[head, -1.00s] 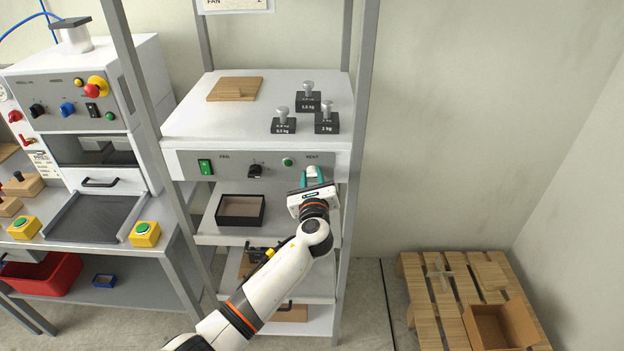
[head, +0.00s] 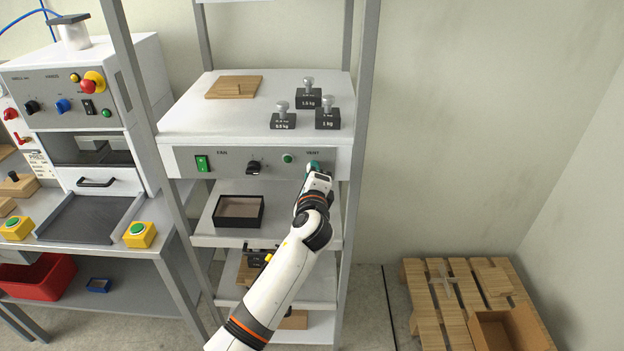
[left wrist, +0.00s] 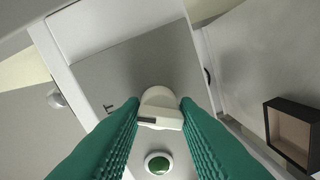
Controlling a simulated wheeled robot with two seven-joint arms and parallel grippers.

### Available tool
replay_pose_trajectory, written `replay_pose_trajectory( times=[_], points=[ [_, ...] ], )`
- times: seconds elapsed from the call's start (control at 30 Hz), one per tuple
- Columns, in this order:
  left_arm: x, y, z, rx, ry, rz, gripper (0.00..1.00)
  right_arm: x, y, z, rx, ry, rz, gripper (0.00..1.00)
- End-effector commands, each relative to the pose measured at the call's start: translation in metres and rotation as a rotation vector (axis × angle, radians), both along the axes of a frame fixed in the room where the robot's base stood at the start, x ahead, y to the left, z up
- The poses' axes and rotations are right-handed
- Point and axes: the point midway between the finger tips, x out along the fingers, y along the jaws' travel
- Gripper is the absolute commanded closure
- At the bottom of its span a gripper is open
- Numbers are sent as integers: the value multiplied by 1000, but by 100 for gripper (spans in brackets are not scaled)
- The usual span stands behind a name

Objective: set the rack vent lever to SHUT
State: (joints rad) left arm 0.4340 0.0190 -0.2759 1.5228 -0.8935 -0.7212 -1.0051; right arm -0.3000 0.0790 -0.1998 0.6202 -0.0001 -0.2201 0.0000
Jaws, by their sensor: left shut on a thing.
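The rack vent lever (left wrist: 160,98) is a cream-white knob with a dark mark, seen between my teal fingers in the left wrist view. My left gripper (left wrist: 160,115) is shut on it. In the head view my left gripper (head: 314,166) is at the right end of the rack's grey control panel (head: 225,161), just under the VENT label (head: 313,153). The gripper hides the lever there, and I cannot read a SHUT mark in either view. My right gripper is not in view.
Left of the lever on the panel are a green button (head: 287,158), a black fan knob (head: 254,167) and a green switch (head: 202,163). Several black weights (head: 327,119) stand on the shelf above. A dark open box (head: 238,212) sits on the shelf below. A wooden pallet (head: 440,290) lies on the floor at right.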

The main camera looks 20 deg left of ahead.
Motion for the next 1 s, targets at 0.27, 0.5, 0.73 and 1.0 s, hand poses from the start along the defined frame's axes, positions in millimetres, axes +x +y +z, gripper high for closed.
replay_pose_trajectory(
  times=[0.27, 0.5, 0.73, 1.0],
  points=[
    [0, 0, -1, -246, -73, -1, 95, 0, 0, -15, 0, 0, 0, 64],
    [0, 0, 0, -413, -122, 0, 95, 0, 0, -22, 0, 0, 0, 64],
    [0, 1, 0, -511, -151, -1, 95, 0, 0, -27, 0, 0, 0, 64],
    [0, 1, 1, -558, -165, -1, 95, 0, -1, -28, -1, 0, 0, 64]
  ],
)
